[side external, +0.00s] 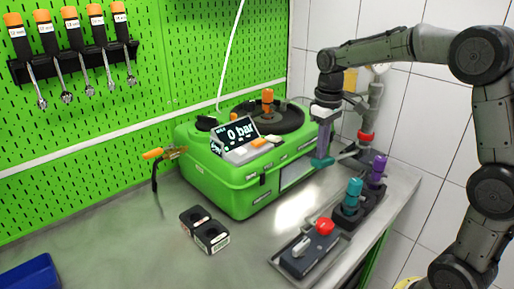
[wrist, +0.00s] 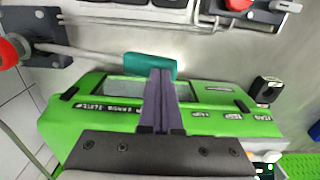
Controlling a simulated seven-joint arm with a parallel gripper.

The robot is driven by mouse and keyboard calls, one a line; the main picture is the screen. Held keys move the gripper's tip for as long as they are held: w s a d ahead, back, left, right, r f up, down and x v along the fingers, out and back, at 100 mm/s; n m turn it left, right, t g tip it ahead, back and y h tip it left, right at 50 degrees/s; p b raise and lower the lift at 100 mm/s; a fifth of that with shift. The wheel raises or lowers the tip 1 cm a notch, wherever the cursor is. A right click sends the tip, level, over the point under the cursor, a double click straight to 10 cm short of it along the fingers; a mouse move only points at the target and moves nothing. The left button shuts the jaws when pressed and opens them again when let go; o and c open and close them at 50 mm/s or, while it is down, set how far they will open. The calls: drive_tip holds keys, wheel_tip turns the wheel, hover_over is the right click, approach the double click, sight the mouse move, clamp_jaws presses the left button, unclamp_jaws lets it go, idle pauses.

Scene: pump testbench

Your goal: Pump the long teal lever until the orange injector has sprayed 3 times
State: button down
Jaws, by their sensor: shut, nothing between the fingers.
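The teal lever handle (side external: 321,163) is at the right of the green testbench, on a grey rod running to a pipe fitting. In the wrist view the teal handle (wrist: 138,66) lies across the fingertips. My gripper (side external: 323,152) is shut with nothing between its fingers; its tips (wrist: 161,73) overlap the handle. I cannot tell whether they touch it. An upright orange part, seemingly the injector (side external: 267,97), stands over a black round basin on the testbench. No spray shows. The display (side external: 236,134) reads 0 bar.
The green testbench (side external: 230,190) stands on a grey metal table. A black tray with teal (side external: 352,194) and purple (side external: 378,168) knobs and a red-knobbed block (side external: 325,227) are at front right. A black two-hole block (side external: 205,229) is in front. An orange-handled fitting (side external: 154,153) is at left.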

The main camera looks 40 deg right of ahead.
drive_tip(key=shift+a+f, duration=0.2)
drive_tip(key=shift+f, duration=1.4)
drive_tip(key=shift+a+f, duration=0.2)
drive_tip(key=shift+f, duration=1.4)
drive_tip(key=shift+d+r, duration=0.2)
drive_tip(key=shift+r, duration=1.5)
drive_tip(key=shift+d+r, duration=0.2)
drive_tip(key=shift+r, duration=1.45)
drive_tip(key=shift+a+f, duration=0.2)
drive_tip(key=shift+f, duration=1.5)
drive_tip(key=shift+a+f, duration=0.2)
drive_tip(key=shift+f, duration=1.45)
drive_tip(key=shift+d+r, duration=0.2)
drive_tip(key=shift+r, duration=1.5)
drive_tip(key=shift+d+r, duration=0.2)
drive_tip(key=shift+r, duration=1.45)
drive_tip(key=shift+r, duration=3.05)
